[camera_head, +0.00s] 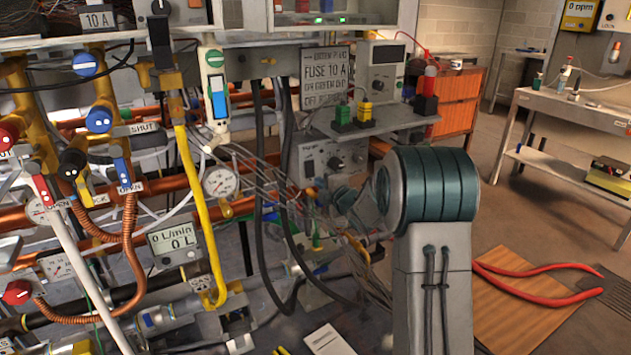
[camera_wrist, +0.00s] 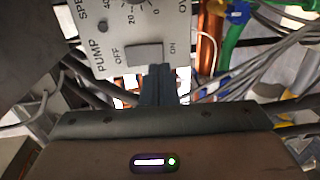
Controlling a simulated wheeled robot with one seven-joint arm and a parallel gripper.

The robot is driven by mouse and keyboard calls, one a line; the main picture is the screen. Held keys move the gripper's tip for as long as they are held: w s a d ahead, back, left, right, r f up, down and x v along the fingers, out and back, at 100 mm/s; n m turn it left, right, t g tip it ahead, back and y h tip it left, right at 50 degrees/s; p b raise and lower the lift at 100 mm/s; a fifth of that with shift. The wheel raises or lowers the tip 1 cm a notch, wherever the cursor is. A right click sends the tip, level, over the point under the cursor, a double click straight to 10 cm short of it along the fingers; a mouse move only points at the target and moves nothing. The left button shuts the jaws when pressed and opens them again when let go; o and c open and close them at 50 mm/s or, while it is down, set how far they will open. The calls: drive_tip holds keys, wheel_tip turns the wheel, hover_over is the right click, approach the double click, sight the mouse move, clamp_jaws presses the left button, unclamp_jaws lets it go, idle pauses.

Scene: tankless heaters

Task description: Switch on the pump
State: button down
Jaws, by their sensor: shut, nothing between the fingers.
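A grey rocker switch (camera_wrist: 144,54) sits between OFF on the left and ON on the right. My gripper (camera_wrist: 158,72) is shut and empty. Its fingertips are at the lower edge of the switch, right of its middle, toward ON. I cannot tell whether they touch it or which way the rocker is tipped.
Loose wires (camera_wrist: 240,75) hang right of the panel, beside a copper pipe (camera_wrist: 208,40). Black cables (camera_head: 262,190) and a yellow hose (camera_head: 197,200) run left of the box. A shelf (camera_head: 385,122) with coloured terminals juts out above it.

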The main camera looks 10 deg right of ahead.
sight(310, 176)
drive_tip(key=shift+x, duration=1.75)
drive_tip(key=b, duration=0.2)
drive_tip(key=shift+w+f+t+b, duration=0.2)
drive_tip(key=shift+f+t+b, duration=0.1)
drive_tip(key=shift+b, duration=0.1)
drive_tip(key=shift+r+p, duration=0.25)
drive_tip(key=shift+p, duration=0.05)
drive_tip(key=shift+s+f, duration=0.15)
drive_tip(key=shift+s, duration=0.05)
drive_tip(key=f+b+v, duration=0.2)
drive_tip(key=v, duration=1.1)
drive_tip(key=shift+s+f, duration=0.2)
drive_tip(key=shift+d, duration=0.15)
